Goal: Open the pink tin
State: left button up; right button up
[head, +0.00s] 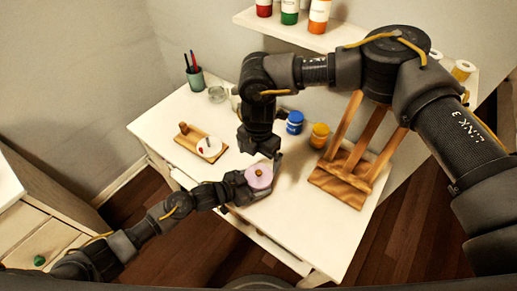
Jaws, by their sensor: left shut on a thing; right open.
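The pink tin (262,184) is round and sits over the white table near its front edge. A small brown knob (259,173) shows on its top, and the lid looks to be on. My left gripper (250,184) reaches in from the left and is shut on the tin's side. My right gripper (264,154) points down from above, just behind the tin, open and empty. I cannot tell whether it touches the lid. My fingers hide part of the tin's rim.
A wooden easel (350,172) stands right of the tin. Blue (294,123) and yellow (319,136) paint jars stand behind. A wooden board with a palette (208,147), a pencil cup (195,80) and a glass jar (217,94) are at the left. The white table (310,235) is bare in front.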

aim_at(259, 171)
notch_tip(259, 171, down, 9)
jog(key=shift+r, duration=0.1)
dwell(0.4)
jog(key=c, duration=1)
jog(key=shift+r, duration=0.25)
jog(key=shift+r, duration=0.9)
